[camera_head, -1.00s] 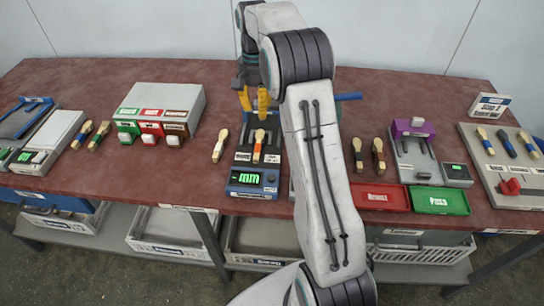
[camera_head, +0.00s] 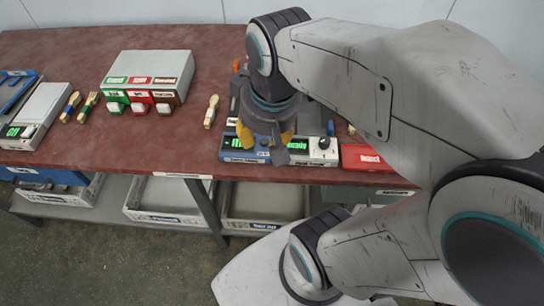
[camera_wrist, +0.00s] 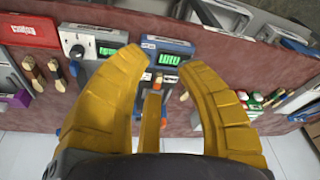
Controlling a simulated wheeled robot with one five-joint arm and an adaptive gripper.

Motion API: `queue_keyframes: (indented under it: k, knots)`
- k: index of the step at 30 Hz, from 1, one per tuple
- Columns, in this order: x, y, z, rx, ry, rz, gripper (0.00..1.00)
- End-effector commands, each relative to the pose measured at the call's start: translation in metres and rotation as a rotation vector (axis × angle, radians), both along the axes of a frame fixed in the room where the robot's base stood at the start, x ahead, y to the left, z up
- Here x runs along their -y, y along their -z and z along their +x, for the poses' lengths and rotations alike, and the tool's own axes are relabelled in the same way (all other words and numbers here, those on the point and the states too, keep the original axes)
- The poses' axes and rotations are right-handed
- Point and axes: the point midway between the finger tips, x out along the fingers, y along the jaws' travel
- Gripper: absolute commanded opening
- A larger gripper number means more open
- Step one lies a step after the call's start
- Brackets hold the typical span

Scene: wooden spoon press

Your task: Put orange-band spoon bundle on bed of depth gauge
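The depth gauge (camera_head: 237,144) is a blue-fronted unit with a green display at the bench's front edge. In the wrist view its lit display (camera_wrist: 168,59) shows just beyond my fingertips. My gripper (camera_head: 266,140) is low over the gauge, its yellow fingers spread apart. In the wrist view the open gripper (camera_wrist: 170,72) has a narrow yellow-brown upright shape between its fingers; I cannot tell whether this is part of the gripper or a spoon bundle. The bundle on the gauge bed is hidden in the head view.
A loose wooden spoon bundle (camera_head: 211,111) lies left of the gauge. A box with green, red and brown fronts (camera_head: 148,70) stands further left. Right of the gauge are a second green display with a knob (camera_head: 323,147) and a red tray (camera_head: 366,157). My arm hides the bench's right side.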

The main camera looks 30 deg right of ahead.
Motion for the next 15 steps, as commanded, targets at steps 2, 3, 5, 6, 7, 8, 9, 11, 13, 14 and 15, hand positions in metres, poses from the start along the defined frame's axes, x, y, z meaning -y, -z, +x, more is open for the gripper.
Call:
queue_keyframes:
  k: [2, 3, 5, 6, 7, 8, 9, 11, 13, 14, 15]
  knots:
    - [-0.003, 0.006, -0.016, 0.018, -0.033, -0.006, 0.32]
    - [-0.004, 0.009, -0.021, 0.025, -0.045, -0.008, 0.32]
    - [-0.005, 0.013, -0.029, 0.032, -0.063, -0.011, 0.32]
    - [-0.005, 0.015, -0.033, 0.036, -0.071, -0.014, 0.32]
    - [-0.006, 0.016, -0.035, 0.04, -0.077, -0.015, 0.32]
    - [-0.006, 0.018, -0.037, 0.042, -0.081, -0.016, 0.32]
    - [-0.006, 0.019, -0.04, 0.045, -0.087, -0.016, 0.32]
    - [-0.007, 0.02, -0.042, 0.048, -0.093, -0.018, 0.32]
    - [-0.007, 0.021, -0.044, 0.049, -0.097, -0.019, 0.32]
    - [-0.007, 0.022, -0.044, 0.049, -0.098, -0.019, 0.32]
    - [-0.007, 0.022, -0.044, 0.049, -0.098, -0.019, 0.32]
